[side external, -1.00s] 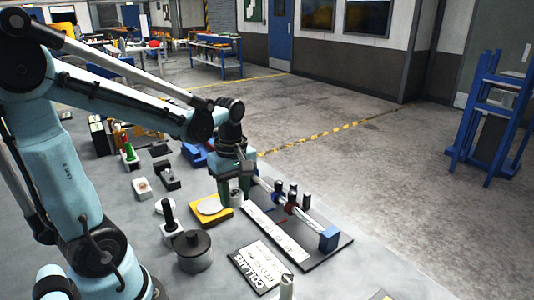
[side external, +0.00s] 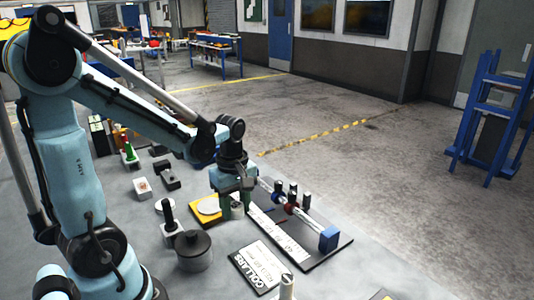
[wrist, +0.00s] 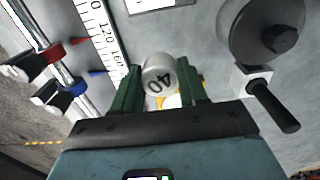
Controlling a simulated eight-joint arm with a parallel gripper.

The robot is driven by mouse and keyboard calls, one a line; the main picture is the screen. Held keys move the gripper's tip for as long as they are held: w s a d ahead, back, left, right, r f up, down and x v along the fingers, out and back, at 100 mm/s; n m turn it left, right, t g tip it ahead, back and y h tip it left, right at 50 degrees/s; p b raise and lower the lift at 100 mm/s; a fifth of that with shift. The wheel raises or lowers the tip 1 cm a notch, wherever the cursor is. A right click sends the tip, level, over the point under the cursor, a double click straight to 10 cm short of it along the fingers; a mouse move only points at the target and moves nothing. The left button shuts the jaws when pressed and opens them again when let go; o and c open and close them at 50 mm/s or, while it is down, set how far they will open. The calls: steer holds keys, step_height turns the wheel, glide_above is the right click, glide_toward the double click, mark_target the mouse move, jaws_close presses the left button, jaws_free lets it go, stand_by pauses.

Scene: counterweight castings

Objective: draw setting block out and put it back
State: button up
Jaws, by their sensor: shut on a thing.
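The setting block, a pale grey cylinder marked 40 (wrist: 158,76), sits between the two green fingers of my gripper (wrist: 155,88) in the wrist view. My gripper is shut on it. In the side view my gripper (side external: 238,204) points down with the block (side external: 237,212) low between its fingers, at the right side of a yellow base (side external: 203,219) with a pale disc on it. I cannot tell whether the block touches the surface below. In the wrist view part of the yellow base shows behind the block.
Right of my gripper lies a dark board with a white scale (side external: 280,235), a rod with red and blue collars, and a blue end block (side external: 329,238). A dark round weight (side external: 195,252) and a COLLARS plate (side external: 260,268) are nearer the camera.

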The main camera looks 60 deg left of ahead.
mark_target(238, 234)
steer(key=shift+f, duration=2.7)
steer(key=shift+f, duration=0.35)
steer(key=o, duration=1)
steer(key=shift+c, duration=0.2)
steer(key=shift+r, duration=4.05)
steer(key=d+r+m+t, duration=0.6)
steer(key=d+m, duration=0.3)
steer(key=m, duration=0.9)
steer(key=shift+w+t, duration=0.2)
steer(key=shift+t, duration=0.4)
